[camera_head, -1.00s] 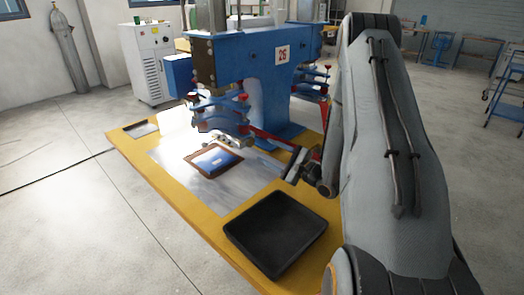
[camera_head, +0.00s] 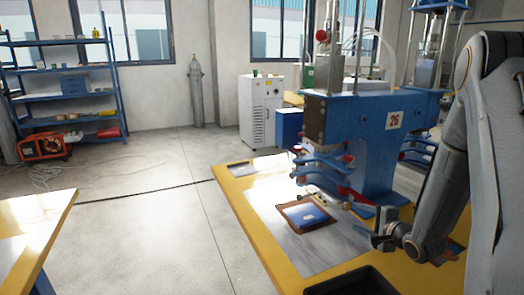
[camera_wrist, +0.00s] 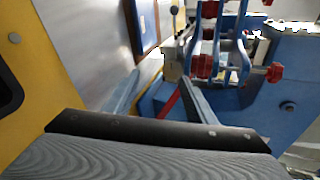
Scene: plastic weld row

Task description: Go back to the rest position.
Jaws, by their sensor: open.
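My gripper (camera_head: 382,240) is at the right in the head view, at the end of my folded arm, in front of the blue welding machine (camera_head: 352,125). In the wrist view my gripper (camera_wrist: 160,95) shows two thin fingers spread apart with nothing between them. The machine's blue levers and red knobs (camera_wrist: 202,66) are beyond the fingers. A brown frame with a blue piece (camera_head: 308,216) lies on the metal plate of the yellow table (camera_head: 258,240), left of my gripper and apart from it.
A black tray (camera_head: 352,284) is cut off at the bottom edge. Another yellow table (camera_head: 30,225) stands at the left. Blue shelves (camera_head: 70,90), an orange machine (camera_head: 44,146), a gas cylinder (camera_head: 196,95) and a white cabinet (camera_head: 260,112) stand behind. The floor between the tables is clear.

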